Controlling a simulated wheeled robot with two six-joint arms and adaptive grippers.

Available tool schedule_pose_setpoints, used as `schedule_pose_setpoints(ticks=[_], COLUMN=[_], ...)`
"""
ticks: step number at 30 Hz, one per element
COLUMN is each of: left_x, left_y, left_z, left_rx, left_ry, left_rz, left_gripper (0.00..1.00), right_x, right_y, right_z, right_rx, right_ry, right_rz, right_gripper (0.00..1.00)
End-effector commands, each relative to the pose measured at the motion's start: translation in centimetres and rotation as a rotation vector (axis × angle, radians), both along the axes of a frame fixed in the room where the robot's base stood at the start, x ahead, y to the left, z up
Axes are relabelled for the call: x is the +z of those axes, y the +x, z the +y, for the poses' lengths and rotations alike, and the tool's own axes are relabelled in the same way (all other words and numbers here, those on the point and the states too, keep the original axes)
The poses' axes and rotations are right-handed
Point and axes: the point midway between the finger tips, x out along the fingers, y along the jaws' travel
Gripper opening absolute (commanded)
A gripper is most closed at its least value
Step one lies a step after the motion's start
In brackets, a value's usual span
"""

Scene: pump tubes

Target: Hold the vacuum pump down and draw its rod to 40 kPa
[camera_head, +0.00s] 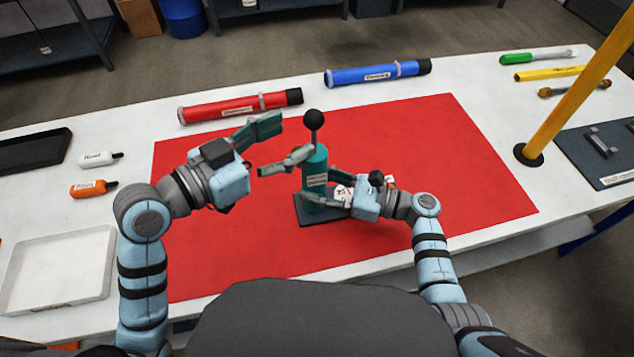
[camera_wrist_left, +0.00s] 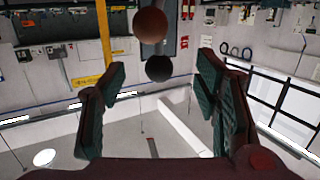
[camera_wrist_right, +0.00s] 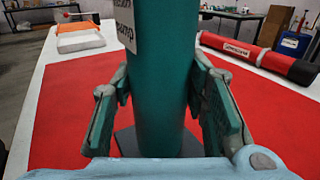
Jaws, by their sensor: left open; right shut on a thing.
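The vacuum pump is an upright teal cylinder (camera_head: 315,180) on a dark base plate (camera_head: 310,221), with a black ball knob (camera_head: 314,119) on top. A white gauge (camera_head: 340,195) shows partly beside its body, its reading too small to tell. My right gripper (camera_head: 322,185) is shut around the pump's lower body; the right wrist view shows the teal cylinder (camera_wrist_right: 158,90) between its fingers. My left gripper (camera_head: 290,136) is open and empty, just left of the knob. In the left wrist view a dark ball (camera_wrist_left: 158,68) and a brownish ball (camera_wrist_left: 150,25) appear between and above the fingers.
The pump stands on a red mat (camera_head: 440,160). Red (camera_head: 230,108) and blue (camera_head: 375,73) tubes lie behind it. A yellow post (camera_head: 570,100) rises at right. Small bottles (camera_head: 92,187), a white tray (camera_head: 55,270) and a black tray (camera_head: 30,152) lie at left. The mat's right side is clear.

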Motion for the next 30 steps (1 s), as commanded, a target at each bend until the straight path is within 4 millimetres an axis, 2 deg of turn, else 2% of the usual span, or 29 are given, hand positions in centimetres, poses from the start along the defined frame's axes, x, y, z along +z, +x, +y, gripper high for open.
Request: schedule_pose_setpoints(ticks=[4, 11, 12, 16, 26, 30], left_x=[0.1, 0.2, 0.2, 0.2, 0.2, 0.2], left_y=[-1.1, -1.3, -1.3, -1.3, -1.3, -1.3], left_z=[1.1, 1.2, 1.2, 1.2, 1.2, 1.2], left_rx=[-0.002, -0.003, -0.003, -0.003, -0.003, -0.003], left_ry=[0.003, -0.002, -0.002, -0.002, -0.001, -0.001], left_rz=[0.002, 0.002, 0.002, 0.002, 0.001, 0.001], left_gripper=[0.57, 0.57, 0.57, 0.57, 0.57, 0.57], right_x=[-0.1, 0.0, 0.0, 0.0, 0.0, -0.1], right_y=[0.0, 0.0, 0.0, 0.0, -0.1, -0.6], right_z=[0.0, 0.0, 0.0, 0.0, -0.3, -2.6], right_rx=[0.0, 0.0, 0.0, 0.0, -0.001, -0.001], right_ry=[-0.001, -0.001, -0.001, 0.0, -0.001, -0.004], right_rz=[0.0, 0.0, 0.0, 0.0, 0.0, 0.0], right_gripper=[0.0, 0.0, 0.45, 0.64, 0.64, 0.64])
